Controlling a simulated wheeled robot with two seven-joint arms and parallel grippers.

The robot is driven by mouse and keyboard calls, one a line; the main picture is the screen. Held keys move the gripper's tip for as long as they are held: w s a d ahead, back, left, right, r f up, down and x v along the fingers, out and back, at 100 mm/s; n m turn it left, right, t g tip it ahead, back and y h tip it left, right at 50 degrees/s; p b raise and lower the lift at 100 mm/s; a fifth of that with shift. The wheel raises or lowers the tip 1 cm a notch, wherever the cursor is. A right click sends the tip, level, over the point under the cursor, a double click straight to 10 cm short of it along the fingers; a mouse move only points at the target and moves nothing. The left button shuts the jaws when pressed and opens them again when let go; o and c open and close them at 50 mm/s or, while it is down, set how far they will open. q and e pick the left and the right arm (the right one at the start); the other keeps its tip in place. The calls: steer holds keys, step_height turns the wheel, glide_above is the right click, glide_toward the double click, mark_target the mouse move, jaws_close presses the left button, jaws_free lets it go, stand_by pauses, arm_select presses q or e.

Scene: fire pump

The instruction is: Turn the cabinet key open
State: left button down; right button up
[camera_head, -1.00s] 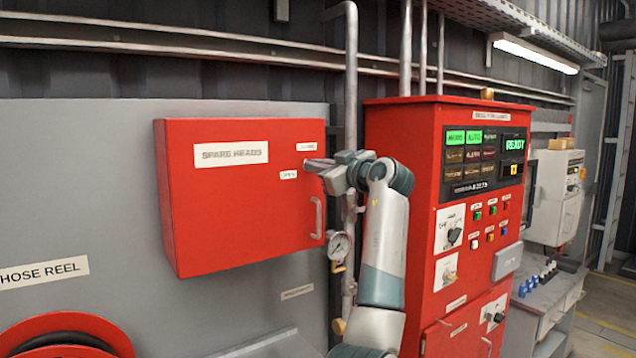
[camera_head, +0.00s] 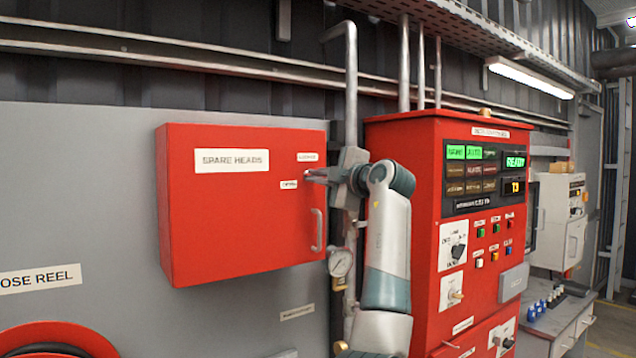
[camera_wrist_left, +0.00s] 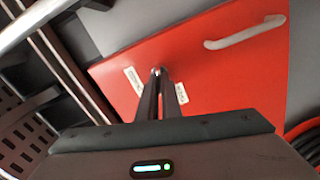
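The red cabinet (camera_head: 235,215) labelled SPARE HEADS hangs on the grey panel, its door flat against the body. My left gripper (camera_head: 312,176) is at the door's upper right, between two small white labels. In the left wrist view, the fingers of the left gripper (camera_wrist_left: 158,85) are close together with a small metallic piece, the key (camera_wrist_left: 157,71), at their tips. The fingers hide most of the key, so its angle is hard to tell. The door's grey handle (camera_head: 317,230) is below the gripper. My right gripper is not in view.
A red pump control cabinet (camera_head: 425,215) with lit displays stands close to the right of my arm. A pressure gauge (camera_head: 341,262) and vertical pipe are just behind the arm. A hose reel (camera_head: 60,335) is at the lower left. Space before the cabinet door is free.

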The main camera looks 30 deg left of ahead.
arm_select(q)
steer(key=shift+f+n, duration=0.1)
steer(key=shift+n, duration=1.5)
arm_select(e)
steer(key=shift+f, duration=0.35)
arm_select(q)
steer(key=c, duration=2)
jaws_free()
steer(key=shift+s+b, duration=0.1)
steer(key=shift+b, duration=0.2)
